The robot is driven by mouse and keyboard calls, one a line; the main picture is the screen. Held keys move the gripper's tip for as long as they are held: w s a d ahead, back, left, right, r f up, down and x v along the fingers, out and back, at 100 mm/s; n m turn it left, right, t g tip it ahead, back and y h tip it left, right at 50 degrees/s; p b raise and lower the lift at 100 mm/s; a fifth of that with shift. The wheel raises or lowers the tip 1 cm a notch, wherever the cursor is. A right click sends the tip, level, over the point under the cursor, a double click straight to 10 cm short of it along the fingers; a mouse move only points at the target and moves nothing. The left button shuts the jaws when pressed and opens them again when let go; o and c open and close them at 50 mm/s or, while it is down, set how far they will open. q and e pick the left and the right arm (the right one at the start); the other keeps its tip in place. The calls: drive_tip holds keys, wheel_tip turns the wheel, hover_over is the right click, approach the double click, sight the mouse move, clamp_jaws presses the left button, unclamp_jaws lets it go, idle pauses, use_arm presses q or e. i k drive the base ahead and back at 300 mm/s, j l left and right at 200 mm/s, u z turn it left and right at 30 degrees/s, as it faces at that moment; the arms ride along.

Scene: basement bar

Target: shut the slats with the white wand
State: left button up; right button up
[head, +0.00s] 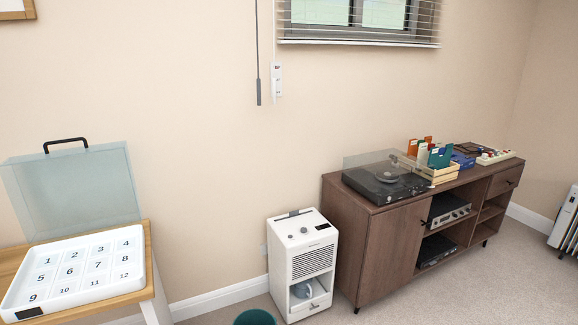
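The window blind (360,42) hangs at the top of the wall, and only its lower part is in view. Its slats look open, as the dark-framed window and green outside show between them. Left of the blind, a thin dark grey rod (258,90) with a thicker lower end hangs straight down. Just right of it hangs a slim white piece (276,80) with a small dark-marked label; I cannot tell whether it is the wand or a tag on a cord. Their upper ends are cut off. Neither of my grippers is in view.
Below stands a white dehumidifier-like unit (303,262), with a dark green round thing (255,317) in front. A brown sideboard (390,245) with a turntable (385,181) is to the right. A wooden table (153,262) with a white numbered tray (150,296) is left. The wall around the rods is clear.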

sight(274, 79)
drive_tip(key=i+l+u, duration=0.1)
drive_tip(key=i+l, duration=0.15)
drive_tip(key=i, duration=0.25)
drive_tip(key=i+l+u, duration=0.1)
drive_tip(key=i+l, duration=0.2)
drive_tip(key=i, duration=0.15)
drive_tip(key=i+l+u, duration=0.1)
drive_tip(key=i+l, duration=0.2)
drive_tip(key=i, duration=0.2)
